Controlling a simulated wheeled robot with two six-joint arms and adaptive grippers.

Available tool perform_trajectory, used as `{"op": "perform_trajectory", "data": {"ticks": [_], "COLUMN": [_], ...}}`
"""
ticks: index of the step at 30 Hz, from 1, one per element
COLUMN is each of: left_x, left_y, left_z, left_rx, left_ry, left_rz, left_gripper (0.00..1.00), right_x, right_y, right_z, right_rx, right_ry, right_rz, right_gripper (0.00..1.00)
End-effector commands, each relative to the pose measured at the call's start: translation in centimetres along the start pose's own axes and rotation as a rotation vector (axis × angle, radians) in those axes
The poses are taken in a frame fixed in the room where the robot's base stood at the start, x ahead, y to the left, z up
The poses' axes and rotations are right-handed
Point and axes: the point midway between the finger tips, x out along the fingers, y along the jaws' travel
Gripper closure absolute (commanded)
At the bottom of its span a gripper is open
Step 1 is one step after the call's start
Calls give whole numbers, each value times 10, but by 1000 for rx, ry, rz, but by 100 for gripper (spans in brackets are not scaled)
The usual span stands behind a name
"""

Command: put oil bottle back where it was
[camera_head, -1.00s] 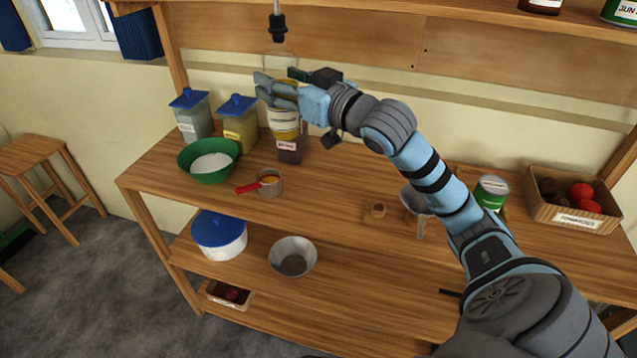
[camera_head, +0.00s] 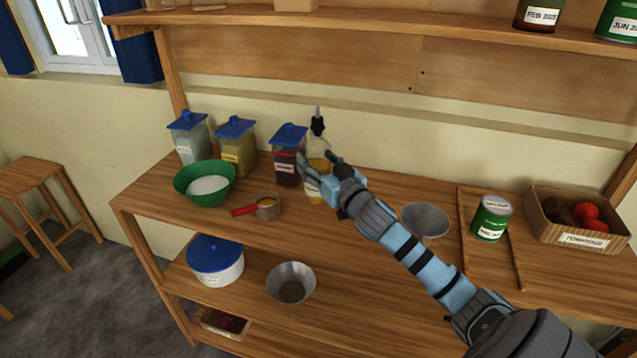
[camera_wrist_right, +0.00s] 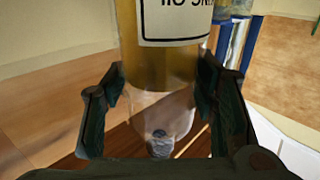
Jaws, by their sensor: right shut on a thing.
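The oil bottle (camera_head: 317,146) is clear with yellow oil, a label and a dark pourer on top. In the head view it is upright, just right of the dark-filled jar with a blue lid (camera_head: 288,156). My right gripper (camera_head: 322,170) is shut on the bottle and hides part of it. In the right wrist view the bottle (camera_wrist_right: 160,65) lies between the two fingers of my right gripper (camera_wrist_right: 162,90). The bottle's base is at or just over the worktop (camera_head: 345,235); I cannot tell if it touches. My left gripper is not in view.
Two more blue-lidded jars (camera_head: 236,147), a green bowl (camera_head: 205,183) and a red-handled cup (camera_head: 266,206) stand to the left. A funnel (camera_head: 425,220), a green can (camera_head: 492,218) and a crate (camera_head: 582,235) stand to the right. An upper shelf (camera_head: 400,24) runs above.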

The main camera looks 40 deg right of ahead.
Motion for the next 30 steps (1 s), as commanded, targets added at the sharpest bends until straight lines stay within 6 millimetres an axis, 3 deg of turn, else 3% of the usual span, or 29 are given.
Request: {"op": "perform_trajectory", "data": {"ticks": [7, 17, 18, 21, 30], "left_x": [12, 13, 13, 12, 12], "left_y": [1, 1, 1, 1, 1], "left_z": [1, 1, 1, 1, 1], "left_rx": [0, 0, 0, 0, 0], "left_ry": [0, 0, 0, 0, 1], "left_rz": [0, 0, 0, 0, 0], "left_gripper": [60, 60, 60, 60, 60], "right_x": [0, 0, 0, 0, 0], "right_y": [-1, -1, 0, 0, 0], "right_z": [42, 44, 45, 45, 44], "right_rx": [1, 0, 1, 1, 1], "right_ry": [0, 2, -1, -1, -1], "right_rz": [-1, -2, -1, -1, -1], "right_gripper": [100, 100, 42, 27, 27]}}
